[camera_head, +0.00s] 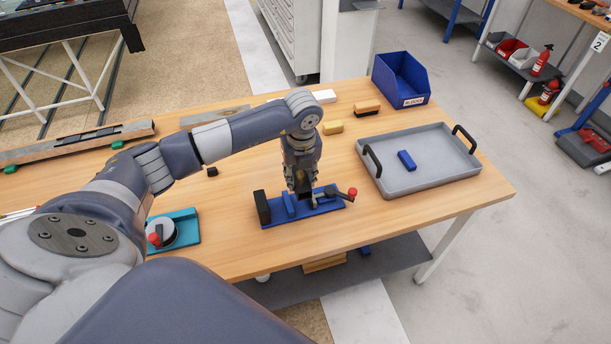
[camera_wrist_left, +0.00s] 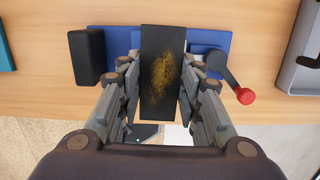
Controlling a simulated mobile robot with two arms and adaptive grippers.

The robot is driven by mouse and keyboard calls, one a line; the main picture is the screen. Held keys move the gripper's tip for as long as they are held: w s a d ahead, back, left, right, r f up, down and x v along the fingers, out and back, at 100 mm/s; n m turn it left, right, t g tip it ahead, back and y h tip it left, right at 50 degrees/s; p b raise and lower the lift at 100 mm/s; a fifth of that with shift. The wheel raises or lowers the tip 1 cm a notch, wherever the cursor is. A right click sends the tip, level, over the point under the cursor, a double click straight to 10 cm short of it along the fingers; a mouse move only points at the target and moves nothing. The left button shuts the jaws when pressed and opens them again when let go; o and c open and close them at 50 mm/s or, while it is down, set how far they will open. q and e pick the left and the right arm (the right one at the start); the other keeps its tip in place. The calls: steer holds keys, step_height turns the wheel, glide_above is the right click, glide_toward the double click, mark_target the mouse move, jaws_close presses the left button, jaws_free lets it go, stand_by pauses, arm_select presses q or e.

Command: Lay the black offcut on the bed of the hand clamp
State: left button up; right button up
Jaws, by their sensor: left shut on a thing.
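The hand clamp (camera_head: 330,207) stands near the table's front edge. It has a blue base, a black block at its left end and a lever with a red knob at its right. It also shows in the left wrist view (camera_wrist_left: 112,38). My left gripper (camera_head: 302,190) points down over the middle of the clamp. In the left wrist view its fingers (camera_wrist_left: 160,100) are shut on the black offcut (camera_wrist_left: 163,85), a dark slab with a yellow-brown speckled patch. The offcut covers the middle of the clamp there, and I cannot tell whether it touches the bed. My right gripper is not in view.
A grey tray (camera_head: 430,181) with black handles and a blue block (camera_head: 406,160) lies right of the clamp. A blue bin (camera_head: 401,80) stands behind it. A yellow block (camera_head: 332,127) lies behind the clamp. A teal fixture (camera_head: 187,222) with a red knob is at left.

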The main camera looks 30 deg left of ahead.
mark_target(300, 205)
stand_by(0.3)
arm_select(q)
steer(key=shift+f, duration=0.1)
steer(key=shift+f+b, duration=1.6)
steer(key=shift+f, duration=0.1)
steer(key=shift+f+b, duration=0.95)
steer(key=shift+f, duration=0.05)
steer(key=shift+f, duration=0.1)
